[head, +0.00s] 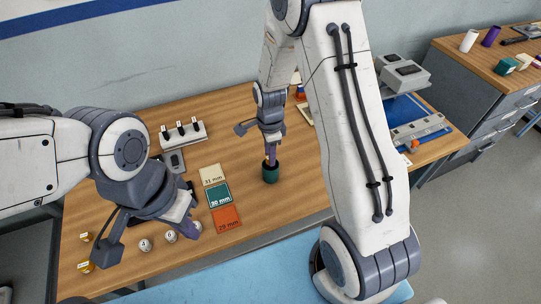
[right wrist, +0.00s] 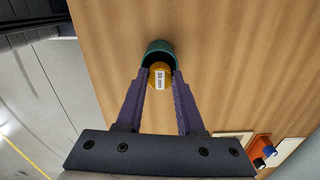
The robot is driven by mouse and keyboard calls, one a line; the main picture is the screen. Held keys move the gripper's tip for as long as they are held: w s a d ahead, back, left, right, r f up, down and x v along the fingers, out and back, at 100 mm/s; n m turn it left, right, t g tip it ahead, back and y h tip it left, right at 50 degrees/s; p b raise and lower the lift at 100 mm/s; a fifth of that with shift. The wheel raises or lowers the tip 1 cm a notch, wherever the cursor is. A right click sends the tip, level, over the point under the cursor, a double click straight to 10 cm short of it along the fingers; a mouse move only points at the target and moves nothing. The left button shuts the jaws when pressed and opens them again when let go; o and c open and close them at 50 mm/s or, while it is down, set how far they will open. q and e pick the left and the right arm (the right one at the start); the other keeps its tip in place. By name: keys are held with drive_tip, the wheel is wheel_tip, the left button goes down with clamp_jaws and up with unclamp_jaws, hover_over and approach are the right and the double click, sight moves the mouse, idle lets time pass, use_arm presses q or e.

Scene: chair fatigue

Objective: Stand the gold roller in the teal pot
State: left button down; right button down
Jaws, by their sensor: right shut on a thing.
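The gold roller (right wrist: 160,75), with a white "30 mm" label, is between the fingertips of my right gripper (right wrist: 161,82) in the right wrist view. The right gripper is shut on it. The teal pot (right wrist: 158,46) is right at the roller's far end, and its dark opening shows around that end. I cannot tell how deep the roller reaches. In the head view my right gripper (head: 270,155) points down just above the teal pot (head: 270,174), which stands on the wooden table. My left gripper (head: 148,238) is open and empty over the front left of the table.
Cream (head: 213,175), teal (head: 219,194) and orange (head: 226,217) size cards lie left of the pot. Small labelled rollers (head: 145,245) lie near my left gripper. A white stand with black pieces (head: 182,134) is behind. A blue-based device (head: 405,112) stands at right.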

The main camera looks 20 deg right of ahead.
drive_tip(key=shift+f, duration=0.9)
